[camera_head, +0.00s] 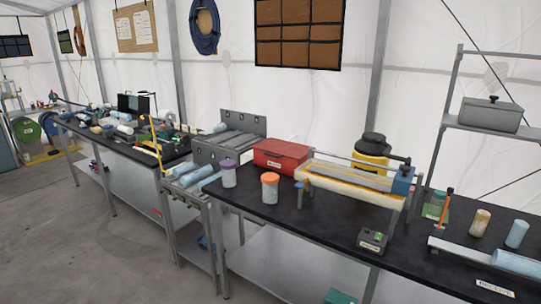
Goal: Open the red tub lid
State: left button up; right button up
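The red tub (281,156) stands on the near black-topped bench, toward its back left, against the wall side. Its red lid (283,147) lies flat on top and looks shut. A small pale label shows on the tub's front. Neither of my grippers is in view, so I cannot see how far they are from the tub.
A purple-lidded jar (229,174) and an orange-lidded jar (270,188) stand in front of the tub. A long cream-and-yellow trough (350,183) sits right of it. A yellow canister (371,155) is behind.

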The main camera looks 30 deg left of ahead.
aim_at(291, 150)
jog(key=i+j, duration=0.15)
jog(key=j, duration=0.25)
jog(key=i+j, duration=0.15)
jog(key=j, duration=0.2)
jog(key=i+j+u, duration=0.1)
jog(key=j, duration=0.3)
jog(key=i+j, duration=0.5)
jog(key=i, duration=0.85)
